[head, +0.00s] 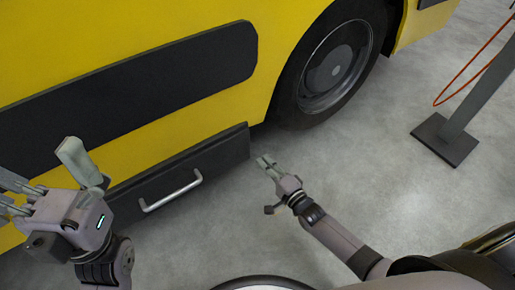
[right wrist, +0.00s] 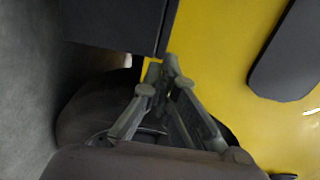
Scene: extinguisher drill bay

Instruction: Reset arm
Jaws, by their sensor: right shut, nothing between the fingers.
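My right gripper (head: 264,160) is shut and empty, over the floor just right of a dark drawer-like panel (head: 225,153) low on the yellow vehicle. In the right wrist view its fingertips (right wrist: 163,62) are together, close below a dark panel edge in the picture; I cannot tell whether they touch it. My left gripper (head: 42,178) is at the lower left, its fingers spread wide with nothing seen between them. It overlaps the panel's left part in the picture. The silver bar handle (head: 171,194) on the panel is free of both grippers.
The yellow vehicle (head: 285,25) with a black wheel (head: 335,70) fills the back. A grey post on a dark base plate (head: 444,139) stands at the right, with an orange cord (head: 468,70) beside it. Grey floor is clear between wheel, post and my right arm.

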